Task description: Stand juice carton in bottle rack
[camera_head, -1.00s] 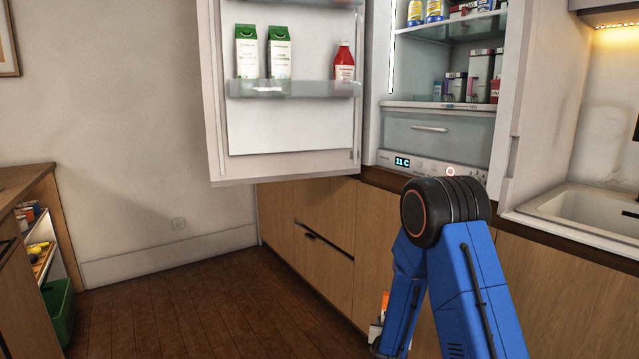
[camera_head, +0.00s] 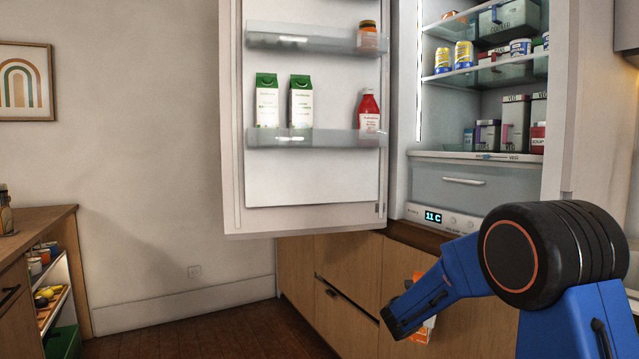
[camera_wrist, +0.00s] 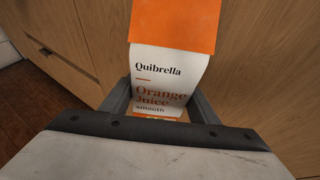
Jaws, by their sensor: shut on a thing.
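The juice carton (camera_wrist: 165,68), white with an orange top and "Orange Juice" lettering, is held between the fingers of my gripper (camera_wrist: 160,105) in the wrist view. In the head view a sliver of the carton (camera_head: 422,331) shows in front of the lower cabinets, mostly hidden by my blue arm. The gripper's fingers are hidden there. The open fridge door carries a clear lower rack (camera_head: 330,139), holding two green-topped white cartons (camera_head: 284,102) at the left and a red bottle (camera_head: 369,111) at the right. A gap lies between them.
A higher door rack (camera_head: 300,38) holds one jar (camera_head: 367,37) at its right end. Fridge shelves (camera_head: 480,75) hold several cans and boxes. A wooden counter with stocked shelves (camera_head: 50,295) stands at the left. The floor (camera_head: 210,338) between is clear.

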